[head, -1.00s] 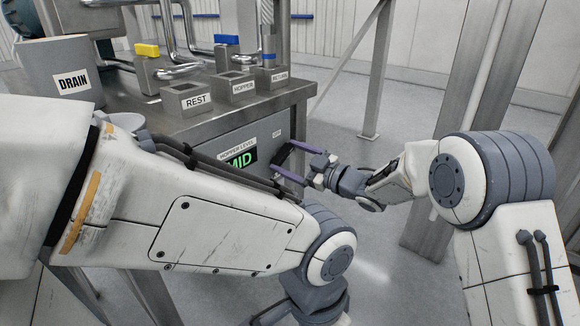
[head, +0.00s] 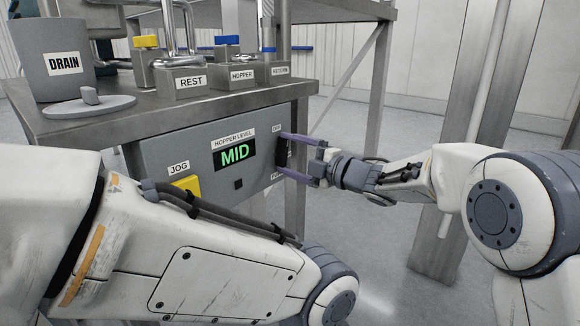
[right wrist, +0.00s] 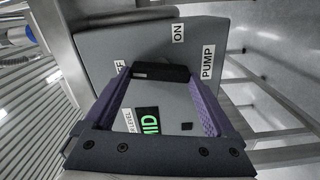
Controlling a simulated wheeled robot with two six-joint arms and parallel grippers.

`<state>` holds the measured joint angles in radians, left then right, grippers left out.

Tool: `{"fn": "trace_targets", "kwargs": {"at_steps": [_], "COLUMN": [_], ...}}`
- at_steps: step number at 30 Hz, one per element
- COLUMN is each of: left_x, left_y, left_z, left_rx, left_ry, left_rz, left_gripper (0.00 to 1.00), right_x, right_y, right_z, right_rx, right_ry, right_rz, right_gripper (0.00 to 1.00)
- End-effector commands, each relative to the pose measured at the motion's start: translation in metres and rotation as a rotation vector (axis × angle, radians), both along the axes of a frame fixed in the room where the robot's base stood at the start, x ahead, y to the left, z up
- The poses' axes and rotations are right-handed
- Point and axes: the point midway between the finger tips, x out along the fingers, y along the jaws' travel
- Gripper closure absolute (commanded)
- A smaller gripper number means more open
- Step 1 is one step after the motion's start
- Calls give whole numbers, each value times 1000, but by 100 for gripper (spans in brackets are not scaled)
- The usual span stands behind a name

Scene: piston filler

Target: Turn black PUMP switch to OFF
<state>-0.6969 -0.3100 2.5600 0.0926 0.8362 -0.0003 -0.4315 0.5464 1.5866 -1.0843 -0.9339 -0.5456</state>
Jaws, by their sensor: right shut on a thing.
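The black PUMP switch (head: 282,152) is at the right end of the grey control panel (head: 205,208). In the right wrist view the switch (right wrist: 160,72) is a black bar spanning between the two purple fingertips. My right gripper (head: 283,152) is shut on it, one finger above and one below in the head view. In the right wrist view the ON label (right wrist: 178,32) and PUMP label (right wrist: 207,62) are readable. The OFF label (right wrist: 121,66) is partly hidden. My left gripper is out of view.
The display (head: 235,153) reads MID, with a yellow JOG button (head: 187,187) to its left. REST (head: 180,83), HOPPER (head: 232,76) and RETURN blocks and a DRAIN pot (head: 50,50) stand on the steel table.

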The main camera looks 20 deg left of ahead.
Motion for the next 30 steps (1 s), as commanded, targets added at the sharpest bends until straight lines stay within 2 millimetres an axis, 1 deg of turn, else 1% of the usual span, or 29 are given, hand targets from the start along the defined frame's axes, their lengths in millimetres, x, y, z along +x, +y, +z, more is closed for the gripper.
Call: {"fn": "trace_targets", "kwargs": {"at_steps": [1,9,16,28,29,30], "left_x": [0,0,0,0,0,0], "left_y": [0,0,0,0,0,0], "left_z": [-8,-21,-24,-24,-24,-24], "left_rx": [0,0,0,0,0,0], "left_ry": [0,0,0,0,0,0], "left_rz": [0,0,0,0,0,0], "left_gripper": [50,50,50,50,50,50], "right_x": [0,0,0,0,0,0], "right_y": [-1,0,0,0,0,0], "right_z": [-5,-4,-3,-3,-3,-3], "right_rx": [-13,-55,-71,-72,-73,-72], "right_ry": [-28,-142,-180,-185,-185,-184], "right_rz": [-1,0,1,2,2,2], "right_gripper": [66,66,66,66,2,0]}}
